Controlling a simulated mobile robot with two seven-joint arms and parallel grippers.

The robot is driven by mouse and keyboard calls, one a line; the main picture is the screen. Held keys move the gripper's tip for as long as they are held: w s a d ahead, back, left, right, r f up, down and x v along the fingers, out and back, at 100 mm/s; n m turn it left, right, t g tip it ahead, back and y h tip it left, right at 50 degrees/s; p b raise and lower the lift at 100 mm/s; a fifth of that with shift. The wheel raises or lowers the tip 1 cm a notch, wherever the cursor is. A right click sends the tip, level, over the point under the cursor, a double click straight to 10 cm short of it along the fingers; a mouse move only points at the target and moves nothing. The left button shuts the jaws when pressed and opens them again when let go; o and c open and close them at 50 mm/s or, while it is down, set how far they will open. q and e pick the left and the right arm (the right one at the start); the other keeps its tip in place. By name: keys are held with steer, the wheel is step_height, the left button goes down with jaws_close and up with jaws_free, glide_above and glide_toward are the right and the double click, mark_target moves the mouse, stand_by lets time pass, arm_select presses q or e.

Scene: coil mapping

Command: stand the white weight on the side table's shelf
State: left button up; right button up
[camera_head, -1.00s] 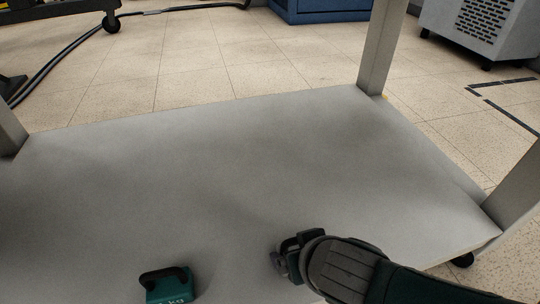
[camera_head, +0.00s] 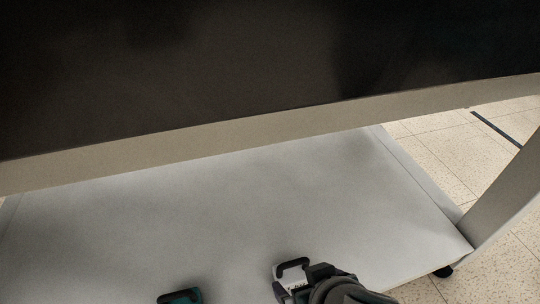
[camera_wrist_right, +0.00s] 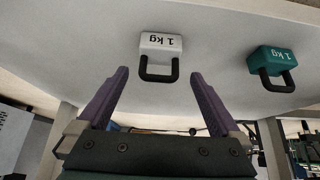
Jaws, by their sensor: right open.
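The white weight (camera_head: 284,291), a block with a black handle, is on the grey shelf (camera_head: 230,220) in the head view. In the right wrist view the white weight (camera_wrist_right: 160,42) shows its "1 kg" marking, and its base appears to rest on the shelf. My right gripper (camera_wrist_right: 160,75) is open, with its purple fingers on either side of the black handle and a gap to each side. In the head view the right gripper (camera_head: 315,279) is just right of the white weight and partly covers it. My left gripper is out of view.
A green 1 kg weight (camera_wrist_right: 271,58) with a black handle stands beside the white one; it also shows at the lower edge of the head view (camera_head: 185,297). The tabletop's edge (camera_head: 270,129) crosses above the shelf. A table leg (camera_head: 503,200) stands at right. The shelf behind is clear.

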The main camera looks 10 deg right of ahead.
steer(key=w+a+r+t+y+p, duration=0.1)
steer(key=w+a+r+t+y, duration=0.2)
steer(key=r, duration=0.4)
steer(key=a+r+t+y+p, duration=0.1)
steer(key=a+r+y, duration=0.1)
steer(key=a+r, duration=0.45)
steer(key=s+a+r+n+g+y, duration=0.1)
steer(key=s+a+r+n+y, duration=0.25)
steer(key=r, duration=0.25)
steer(key=s+a+r+n+g+y, duration=0.1)
steer(key=s+a+r+n+y, duration=0.1)
steer(key=a+r+n+y, duration=0.3)
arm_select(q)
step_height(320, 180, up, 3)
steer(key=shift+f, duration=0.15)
arm_select(e)
steer(key=s+d+f+m+g+h, duration=0.1)
steer(key=s+d+h, duration=0.4)
steer(key=d, duration=0.7)
steer(key=s+d+f+m+g+h, duration=0.1)
steer(key=s+d+m+g+h, duration=0.3)
steer(key=d+h, duration=0.4)
steer(key=s+d+m, duration=0.1)
steer(key=d+m, duration=0.1)
steer(key=d, duration=0.3)
steer(key=shift+s+a+f+h, duration=0.1)
steer(key=shift+h, duration=0.15)
